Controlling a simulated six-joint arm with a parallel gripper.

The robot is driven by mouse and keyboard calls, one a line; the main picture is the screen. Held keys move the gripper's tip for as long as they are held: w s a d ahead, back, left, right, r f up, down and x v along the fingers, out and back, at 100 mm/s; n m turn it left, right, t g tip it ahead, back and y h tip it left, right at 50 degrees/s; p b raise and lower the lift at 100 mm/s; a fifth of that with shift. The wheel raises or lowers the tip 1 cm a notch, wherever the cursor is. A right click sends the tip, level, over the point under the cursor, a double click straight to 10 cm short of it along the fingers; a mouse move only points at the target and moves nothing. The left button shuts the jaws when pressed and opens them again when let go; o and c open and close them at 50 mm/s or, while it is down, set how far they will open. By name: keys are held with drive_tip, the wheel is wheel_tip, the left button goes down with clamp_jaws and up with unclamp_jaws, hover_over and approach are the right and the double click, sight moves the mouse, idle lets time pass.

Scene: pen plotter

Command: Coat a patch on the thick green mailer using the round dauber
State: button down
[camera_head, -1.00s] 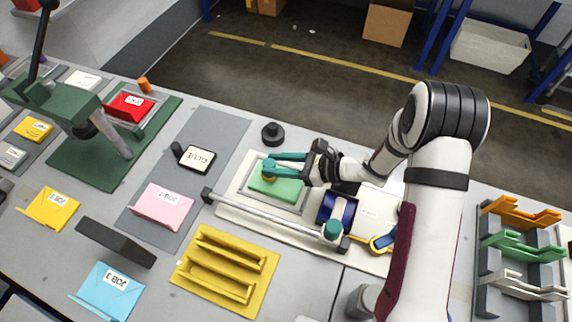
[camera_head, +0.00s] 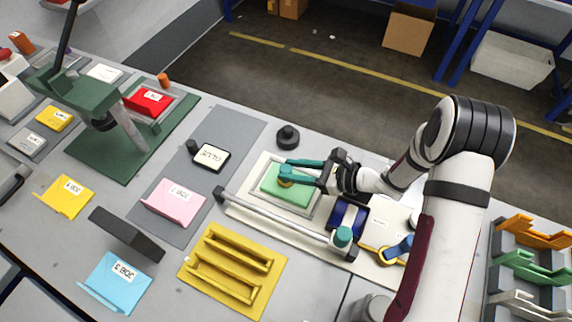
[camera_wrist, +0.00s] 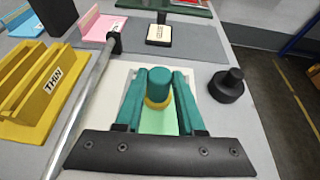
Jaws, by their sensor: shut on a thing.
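The thick green mailer (camera_head: 295,193) lies flat in a grey tray on the white plotter bed (camera_head: 240,209). My gripper (camera_head: 285,171) is over it, its teal fingers shut on the round dauber (camera_wrist: 159,84). The dauber has a teal top and a yellow lower ring, and it is upright over the mailer, whose green also shows between the fingers in the wrist view (camera_wrist: 160,122). I cannot tell whether the dauber's underside touches the mailer. Any coating under it is hidden.
A metal rail (camera_head: 275,218) runs along the plotter's front. The glue pad (camera_head: 211,157) and a black round knob (camera_head: 288,137) stand behind it. A yellow slotted rack (camera_head: 232,268), a pink mailer (camera_head: 174,202) and a blue mailer (camera_head: 116,280) lie at the front left.

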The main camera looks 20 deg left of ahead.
drive_tip(key=d, duration=0.5)
drive_tip(key=shift+d+f, duration=0.25)
drive_tip(key=shift+d, duration=0.1)
drive_tip(key=shift+s+d, duration=0.1)
drive_tip(key=shift+d, duration=0.15)
wheel_tip(320, 180, up, 6)
drive_tip(key=shift+a+r, duration=0.1)
wheel_tip(320, 180, up, 3)
idle(0.5)
idle(0.5)
wheel_tip(320, 180, down, 7)
idle(0.5)
drive_tip(key=shift+f, duration=0.6)
idle(0.3)
